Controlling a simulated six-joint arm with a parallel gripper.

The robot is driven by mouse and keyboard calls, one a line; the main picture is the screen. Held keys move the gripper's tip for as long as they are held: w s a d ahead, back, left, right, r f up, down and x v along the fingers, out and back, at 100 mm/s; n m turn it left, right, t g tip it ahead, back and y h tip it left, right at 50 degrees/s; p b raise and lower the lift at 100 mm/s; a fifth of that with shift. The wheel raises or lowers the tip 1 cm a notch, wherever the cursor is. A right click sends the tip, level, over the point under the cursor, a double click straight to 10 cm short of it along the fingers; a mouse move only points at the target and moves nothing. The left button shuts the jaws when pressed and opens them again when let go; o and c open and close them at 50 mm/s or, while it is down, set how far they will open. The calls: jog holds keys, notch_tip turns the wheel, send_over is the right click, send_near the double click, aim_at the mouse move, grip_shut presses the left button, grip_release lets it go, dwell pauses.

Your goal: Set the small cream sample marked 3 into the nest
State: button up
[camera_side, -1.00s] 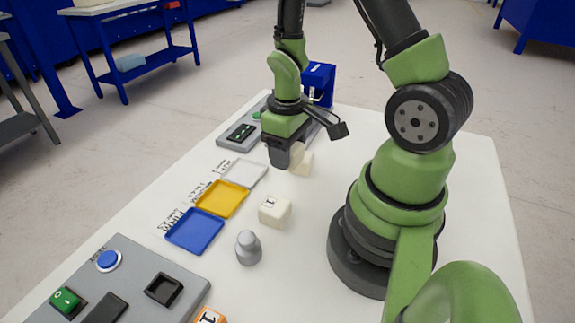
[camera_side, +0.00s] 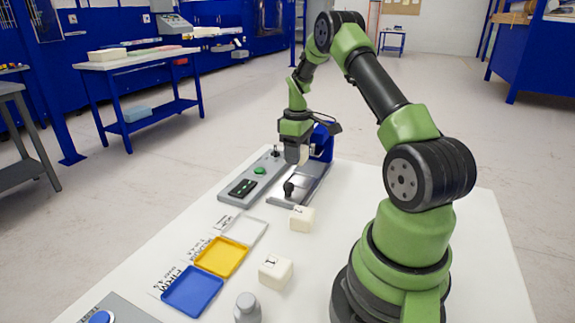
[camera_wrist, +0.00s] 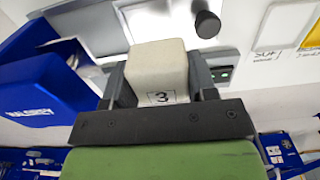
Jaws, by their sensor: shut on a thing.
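The small cream sample marked 3 (camera_wrist: 158,72) is clamped between my gripper's two dark fingers (camera_wrist: 160,82) in the wrist view, its number facing the camera. In the side view my gripper (camera_side: 296,152) is shut on it above the far grey fixture (camera_side: 312,183), beside the blue upright (camera_side: 323,141). Only a sliver of the sample (camera_side: 304,155) shows there. The nest cannot be clearly made out; the gripper and sample cover part of the fixture. In the wrist view the sample covers the fixture's pale surface beneath it.
A black knob (camera_side: 288,188) stands at the fixture's near end. A grey control panel (camera_side: 250,180) lies left of it. Two cream blocks, one farther (camera_side: 302,219) and one nearer (camera_side: 275,270), stand on the table near white (camera_side: 246,232), yellow (camera_side: 221,257) and blue (camera_side: 192,291) trays.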

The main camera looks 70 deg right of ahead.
aim_at(299, 181)
jog(key=shift+s+d, duration=0.1)
jog(key=shift+d, duration=0.6)
jog(key=shift+f, duration=2.9)
jog(key=shift+f, duration=0.5)
jog(key=o, duration=1)
jog(key=shift+r, duration=0.1)
notch_tip(299, 181, up, 10)
jog(key=shift+f, duration=0.1)
